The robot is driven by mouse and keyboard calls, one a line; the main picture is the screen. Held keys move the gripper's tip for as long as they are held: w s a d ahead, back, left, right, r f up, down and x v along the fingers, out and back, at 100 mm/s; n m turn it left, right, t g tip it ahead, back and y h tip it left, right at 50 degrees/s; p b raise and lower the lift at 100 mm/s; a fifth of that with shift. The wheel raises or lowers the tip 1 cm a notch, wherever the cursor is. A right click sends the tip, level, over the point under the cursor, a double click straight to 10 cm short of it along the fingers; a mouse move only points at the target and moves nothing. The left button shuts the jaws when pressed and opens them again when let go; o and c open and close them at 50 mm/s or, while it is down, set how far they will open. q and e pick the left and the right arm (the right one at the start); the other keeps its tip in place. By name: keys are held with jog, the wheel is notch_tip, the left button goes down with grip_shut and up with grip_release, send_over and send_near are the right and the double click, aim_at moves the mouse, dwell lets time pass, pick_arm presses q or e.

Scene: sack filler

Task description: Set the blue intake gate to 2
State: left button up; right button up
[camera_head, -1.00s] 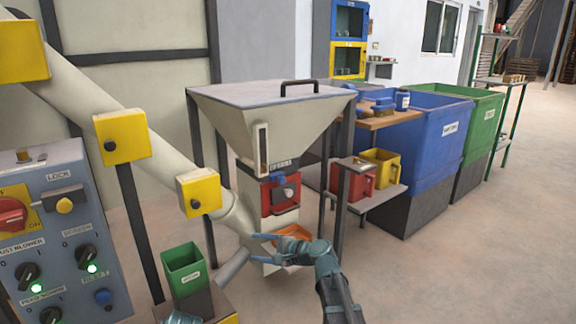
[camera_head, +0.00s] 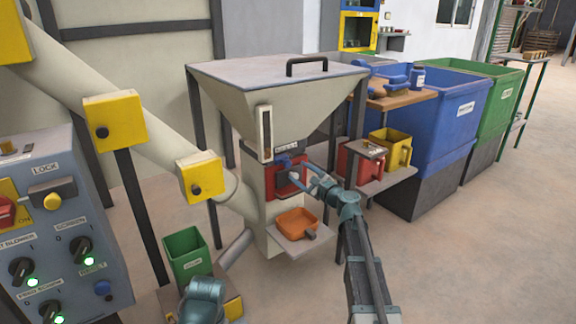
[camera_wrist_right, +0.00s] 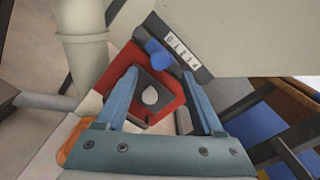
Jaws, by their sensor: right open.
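The blue intake gate handle (camera_head: 285,161) is on the front of the hopper's neck, at the top of a red housing (camera_head: 287,182). In the right wrist view the blue handle (camera_wrist_right: 158,54) is by the left end of a small white number plate (camera_wrist_right: 180,45); its exact setting is too small to read. My right gripper (camera_head: 306,172) is in front of the red housing. Its open fingers (camera_wrist_right: 163,90) stand either side of the housing's dark face and pale knob (camera_wrist_right: 150,96), with nothing between them; contact is unclear.
An orange scoop (camera_head: 296,222) sits on a ledge under the housing. Red (camera_head: 358,162) and yellow (camera_head: 390,149) containers stand on a shelf to the right. A green bin (camera_head: 187,255) and control panel (camera_head: 60,225) are left. Hopper legs stand close by my right arm.

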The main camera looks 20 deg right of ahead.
aim_at(289, 165)
jog(key=x, duration=0.7)
jog(key=shift+w+a, duration=0.1)
jog(key=shift+w, duration=0.15)
grip_shut()
dwell(1.1)
